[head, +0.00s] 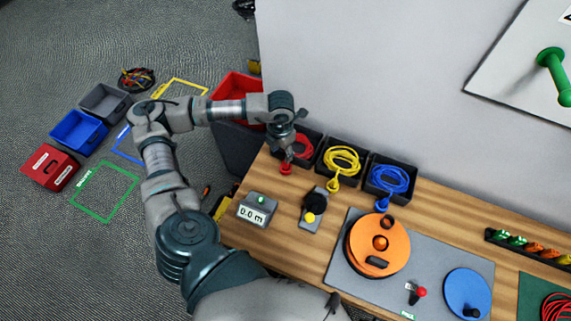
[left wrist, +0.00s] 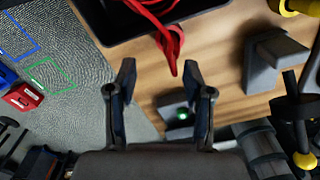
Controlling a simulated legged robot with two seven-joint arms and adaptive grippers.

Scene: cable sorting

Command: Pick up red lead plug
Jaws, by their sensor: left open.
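The red lead plug (head: 286,168) hangs at the front edge of a black bin that holds the coiled red lead (head: 302,147). In the left wrist view the red lead's end (left wrist: 172,58) droops over the black bin's rim, ahead of the fingertips and between their lines. My left gripper (head: 288,153) is above the plug at the bin's front. Its two fingers (left wrist: 160,70) are spread with nothing between them. I cannot tell the exact gap between the fingers and the plug. My right gripper is not in view.
Bins with yellow (head: 341,159) and blue (head: 389,179) leads stand to the right, their plugs hanging out in front. A grey meter (head: 255,210) and a grey block with a yellow knob (head: 311,216) are on the table nearer me. An orange reel (head: 362,243) lies right of them.

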